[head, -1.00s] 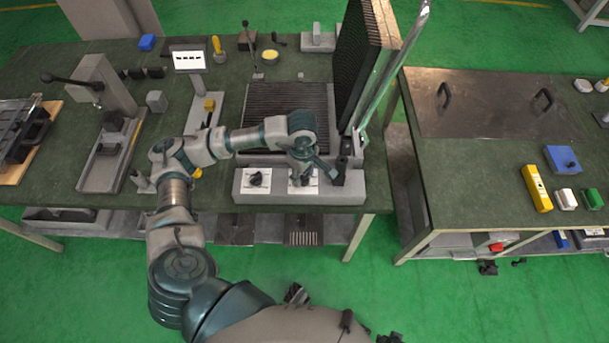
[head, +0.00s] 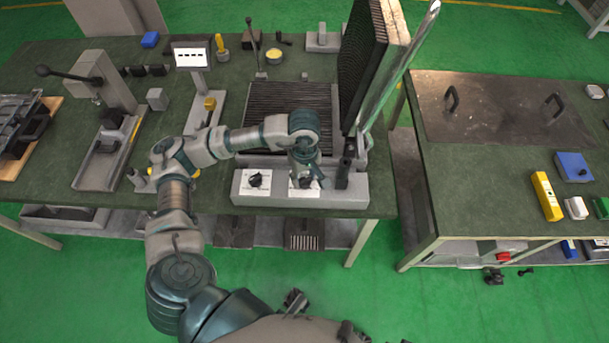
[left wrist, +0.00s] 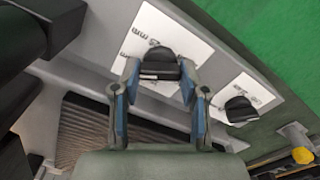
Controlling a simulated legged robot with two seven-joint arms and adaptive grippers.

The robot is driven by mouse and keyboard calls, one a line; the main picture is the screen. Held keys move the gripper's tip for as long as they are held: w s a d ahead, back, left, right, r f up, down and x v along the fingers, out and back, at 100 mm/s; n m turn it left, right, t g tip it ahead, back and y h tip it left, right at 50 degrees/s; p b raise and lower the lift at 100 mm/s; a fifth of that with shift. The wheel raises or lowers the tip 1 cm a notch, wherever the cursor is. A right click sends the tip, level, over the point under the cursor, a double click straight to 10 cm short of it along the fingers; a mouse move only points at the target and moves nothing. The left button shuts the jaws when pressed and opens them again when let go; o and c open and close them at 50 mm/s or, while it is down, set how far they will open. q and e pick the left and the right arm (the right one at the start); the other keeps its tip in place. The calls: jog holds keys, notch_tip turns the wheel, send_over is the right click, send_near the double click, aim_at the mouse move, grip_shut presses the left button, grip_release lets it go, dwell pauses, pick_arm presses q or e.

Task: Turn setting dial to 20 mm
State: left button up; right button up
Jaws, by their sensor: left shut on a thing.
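The heater's front panel (head: 215,195) carries two black dials on white label plates. The left dial (head: 257,180) stands free; it also shows in the left wrist view (left wrist: 240,109). My left gripper (head: 306,184) points down at the right dial and hides most of it in the head view. In the left wrist view its two fingers (left wrist: 158,80) straddle this black dial (left wrist: 160,62) and are shut on it. Its white plate (left wrist: 150,25) shows "mm" lettering; the scale and setting cannot be read clearly. My right gripper is not in view.
Behind the panel lies a ribbed dark plate (head: 290,105). A tall raised ribbed plate (head: 368,60) and a shiny lever (head: 400,65) stand at its right. A lever press (head: 105,90) stands at left. A second table (head: 480,150) stands at right across a gap.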

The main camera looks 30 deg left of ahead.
aim_at(304, 177)
pick_arm(q)
jog(key=shift+w+r, duration=0.1)
jog(key=o, duration=1.1)
jog(key=shift+o, duration=0.2)
notch_tip(304, 177, up, 12)
jog(key=shift+a+f, duration=0.1)
jog(key=shift+f, duration=0.1)
